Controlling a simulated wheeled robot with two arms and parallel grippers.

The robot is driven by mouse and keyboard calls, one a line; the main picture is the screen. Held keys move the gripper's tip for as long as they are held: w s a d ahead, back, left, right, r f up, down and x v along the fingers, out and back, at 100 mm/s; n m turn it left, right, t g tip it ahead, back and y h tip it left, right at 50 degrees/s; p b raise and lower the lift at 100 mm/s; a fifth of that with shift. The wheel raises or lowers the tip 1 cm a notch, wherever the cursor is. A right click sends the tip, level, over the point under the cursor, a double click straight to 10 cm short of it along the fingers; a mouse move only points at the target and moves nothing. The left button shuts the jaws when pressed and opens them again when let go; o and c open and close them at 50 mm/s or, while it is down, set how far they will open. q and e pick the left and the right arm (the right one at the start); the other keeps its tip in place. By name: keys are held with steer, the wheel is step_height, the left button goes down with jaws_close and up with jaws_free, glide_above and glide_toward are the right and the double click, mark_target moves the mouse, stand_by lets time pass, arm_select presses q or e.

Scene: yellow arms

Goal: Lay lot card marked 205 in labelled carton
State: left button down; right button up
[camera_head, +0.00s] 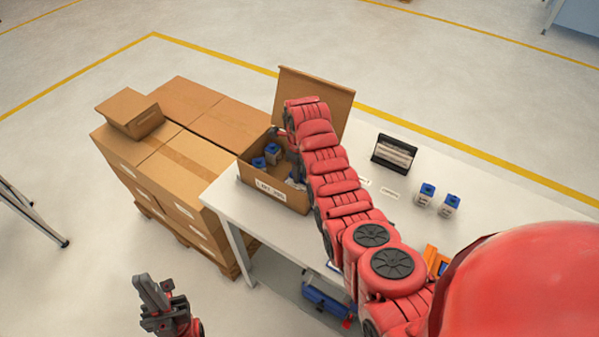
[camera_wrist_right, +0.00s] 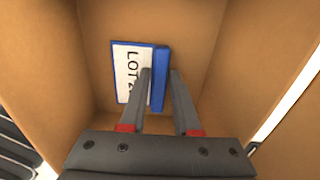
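The labelled carton (camera_head: 244,177) stands open on the left end of the table, with its lid flap (camera_head: 325,98) raised behind it and a white label on its front. My right arm reaches over it, and its gripper is mostly hidden in the head view. In the right wrist view the right gripper (camera_wrist_right: 160,73) points into the carton. A white lot card (camera_wrist_right: 123,83) with a blue edge lies between and left of its fingertips. I cannot tell whether the fingers grip the blue edge. My left gripper (camera_head: 155,285) is empty, low at left.
Blue-capped bottles (camera_head: 273,152) stand inside the carton. Two more bottles (camera_head: 424,196) and a black rack (camera_head: 394,153) are on the white table (camera_head: 475,185). Stacked brown boxes (camera_head: 185,150) adjoin the table's left end. A blue bin (camera_head: 325,300) is below the table.

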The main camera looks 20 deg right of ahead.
steer(key=shift+o, duration=1.3)
steer(key=shift+r, duration=0.15)
steer(key=shift+w+r, duration=0.1)
steer(key=shift+r, duration=0.15)
step_height(320, 180, up, 5)
steer(key=shift+r, duration=0.2)
step_height(320, 180, up, 6)
steer(key=p, duration=0.4)
steer(key=shift+p, duration=0.4)
